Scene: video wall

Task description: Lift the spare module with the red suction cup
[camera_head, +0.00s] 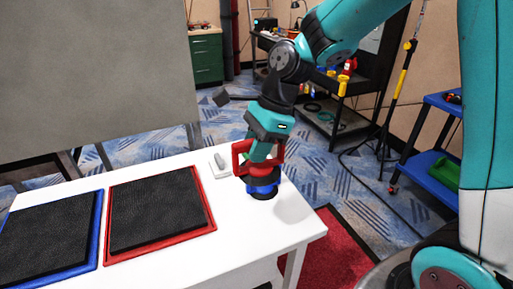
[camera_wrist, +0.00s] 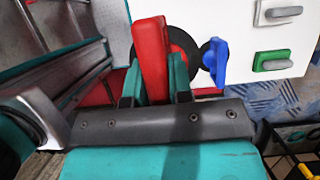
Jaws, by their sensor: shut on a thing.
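My gripper (camera_head: 262,160) is shut on the red suction cup (camera_wrist: 150,55), its teal fingers on either side of the red handle. It is at the right end of the white table. The cup's red handle also shows in the head view (camera_head: 241,159). A blue suction cup (camera_wrist: 217,60) is close beside it; blue shows just below the red in the head view (camera_head: 263,181). Two dark flat panels lie on the table to the left, one in a red frame (camera_head: 160,208), one in a blue frame (camera_head: 50,238). I cannot tell which is the spare module.
A large grey board (camera_head: 95,70) stands behind the table. A blue cart (camera_head: 440,140) is at the right.

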